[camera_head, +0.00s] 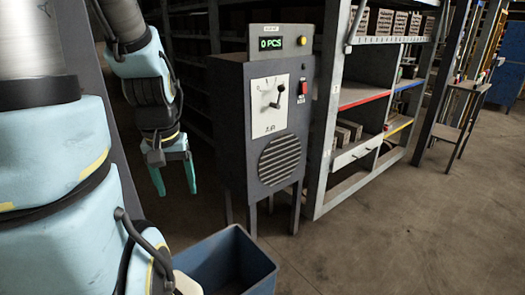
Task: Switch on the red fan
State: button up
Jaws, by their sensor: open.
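I cannot make out a red fan in this view. A dark grey cabinet (235,122) on legs stands in the middle. Its front has a white dial plate (270,105) with a black pointer, a small red switch (303,87) to the right of it, and a round slatted grille (279,158) below. On top is a box with a green "0 PCS" display (270,43) and a yellow button (301,41). My gripper (176,190) hangs to the left of the cabinet, pointing down. Its teal fingers are apart, with nothing between them.
A blue bin (262,270) stands on the floor in front of the cabinet. A metal shelf unit (330,130) with bricks (381,22) stands close on the cabinet's right. A small table (468,88) is farther right. The floor (420,230) at the front right is clear.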

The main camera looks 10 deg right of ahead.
aim_at(304, 86)
jog(key=l+u, duration=0.2)
jog(key=l, duration=0.2)
jog(key=k+l+u, duration=0.15)
jog(key=l, duration=0.3)
jog(key=l+u, duration=0.2)
jog(key=l, duration=0.2)
jog(key=k+l+u, duration=0.15)
jog(key=l, duration=0.25)
jog(key=k+l+u, duration=0.2)
jog(key=l, duration=0.2)
jog(key=l+u, duration=0.2)
jog(key=l, duration=0.15)
jog(key=k, duration=0.05)
